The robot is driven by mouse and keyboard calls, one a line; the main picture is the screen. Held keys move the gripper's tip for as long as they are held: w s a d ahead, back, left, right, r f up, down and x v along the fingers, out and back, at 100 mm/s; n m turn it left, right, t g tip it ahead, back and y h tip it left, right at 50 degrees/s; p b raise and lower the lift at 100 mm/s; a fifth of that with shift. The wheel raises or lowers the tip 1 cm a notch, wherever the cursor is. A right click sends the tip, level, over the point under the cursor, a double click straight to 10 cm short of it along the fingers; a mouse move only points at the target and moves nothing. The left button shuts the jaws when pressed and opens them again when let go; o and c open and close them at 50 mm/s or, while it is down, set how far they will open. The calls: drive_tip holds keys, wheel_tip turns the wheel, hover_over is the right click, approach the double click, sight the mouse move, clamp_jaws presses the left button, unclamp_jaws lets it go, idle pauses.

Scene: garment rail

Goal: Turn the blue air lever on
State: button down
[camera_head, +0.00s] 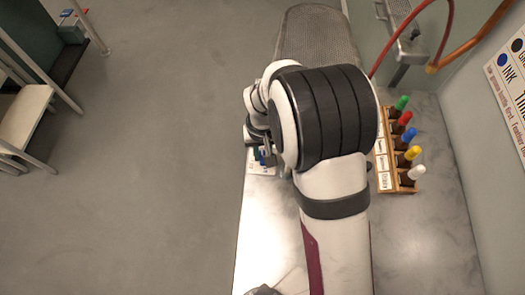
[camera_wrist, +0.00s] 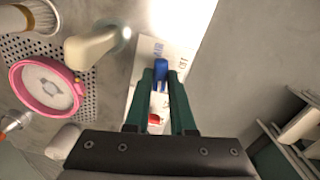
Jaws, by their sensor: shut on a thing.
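The blue air lever (camera_wrist: 161,72) shows in the wrist view, upright on a white labelled plate (camera_wrist: 181,48). My gripper (camera_wrist: 161,80) has its two dark green fingers closed around the lever, one on each side, with the lever's upper part showing between the tips. A small red part (camera_wrist: 153,119) shows between the fingers, nearer the palm. In the head view my arm hides most of the gripper; a small blue patch and part of the white plate (camera_head: 262,170) show at the counter's left edge. The lever's base and exact angle cannot be told.
A wooden rack (camera_head: 393,160) of bottles with coloured caps stands right of my arm. A perforated grey board (camera_head: 318,35) lies behind it. In the wrist view a pink-rimmed round item (camera_wrist: 47,87) and a pale rounded handle (camera_wrist: 90,46) are to the left.

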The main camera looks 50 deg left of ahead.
drive_tip(key=shift+m, duration=1)
drive_tip(key=c, duration=0.8)
unclamp_jaws()
drive_tip(key=shift+o, duration=0.2)
wheel_tip(320, 180, up, 16)
